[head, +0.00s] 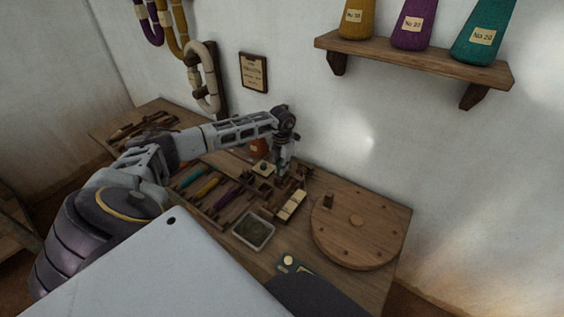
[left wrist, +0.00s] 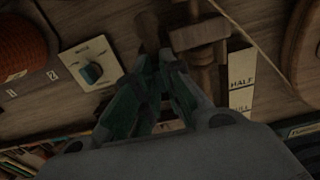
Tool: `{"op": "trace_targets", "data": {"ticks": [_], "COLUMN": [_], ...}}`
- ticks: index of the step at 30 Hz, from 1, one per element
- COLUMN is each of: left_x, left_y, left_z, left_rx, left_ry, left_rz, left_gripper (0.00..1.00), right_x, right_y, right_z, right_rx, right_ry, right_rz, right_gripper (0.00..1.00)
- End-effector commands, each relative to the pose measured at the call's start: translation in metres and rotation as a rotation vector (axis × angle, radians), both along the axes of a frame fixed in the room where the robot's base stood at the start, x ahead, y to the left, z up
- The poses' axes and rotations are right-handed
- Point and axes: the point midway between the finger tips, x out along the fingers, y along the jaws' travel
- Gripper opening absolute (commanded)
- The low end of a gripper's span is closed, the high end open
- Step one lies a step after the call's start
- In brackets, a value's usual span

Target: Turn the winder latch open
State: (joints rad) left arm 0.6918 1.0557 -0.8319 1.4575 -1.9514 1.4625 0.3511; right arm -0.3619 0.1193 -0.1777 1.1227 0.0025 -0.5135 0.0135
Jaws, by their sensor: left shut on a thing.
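My left gripper (head: 284,168) reaches down over the back middle of the workbench, at a small wooden mechanism. In the left wrist view its two fingers (left wrist: 166,62) are closed together at the tips, against a short wooden lever (left wrist: 148,32) that I take for the winder latch. A wooden block on a post (left wrist: 200,36) stands just right of the lever. The fingers hide the lever's lower end, so its exact turn is hard to tell. A pale gauge plate marked HALF (left wrist: 240,80) lies right of the post. My right gripper is not in view.
A plate with a dark knob (left wrist: 91,69) and a reddish-brown spool (left wrist: 20,45) are left of the fingers. A small tray (head: 253,231) and a round wooden disc (head: 357,222) are on the bench. Coloured cones stand on a wall shelf (head: 420,55).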

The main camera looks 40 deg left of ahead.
Motion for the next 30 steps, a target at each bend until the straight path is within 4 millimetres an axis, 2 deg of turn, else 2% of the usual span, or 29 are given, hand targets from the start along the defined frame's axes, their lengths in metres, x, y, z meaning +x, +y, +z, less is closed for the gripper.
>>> {"op": "trace_targets", "data": {"ticks": [17, 18, 23, 30], "left_x": [0.0006, 0.0006, 0.0004, 0.0002], "left_y": [0.001, 0.001, 0.0007, 0.0004], "left_z": [0.0009, 0.0009, 0.0007, 0.0003], "left_rx": [0.0, 0.0, 0.0, 0.0], "left_ry": [-0.002, -0.002, -0.002, -0.001], "left_rz": [0.046, 0.046, 0.045, 0.044], "left_gripper": [0.0, 0.11, 0.31, 0.31], "right_x": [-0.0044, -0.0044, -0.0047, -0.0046], "right_y": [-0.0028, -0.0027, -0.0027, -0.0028], "right_z": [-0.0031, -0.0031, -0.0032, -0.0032], "right_rx": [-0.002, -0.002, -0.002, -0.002], "right_ry": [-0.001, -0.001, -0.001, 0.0], "right_rz": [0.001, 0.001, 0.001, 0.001], "right_gripper": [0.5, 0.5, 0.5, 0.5]}}
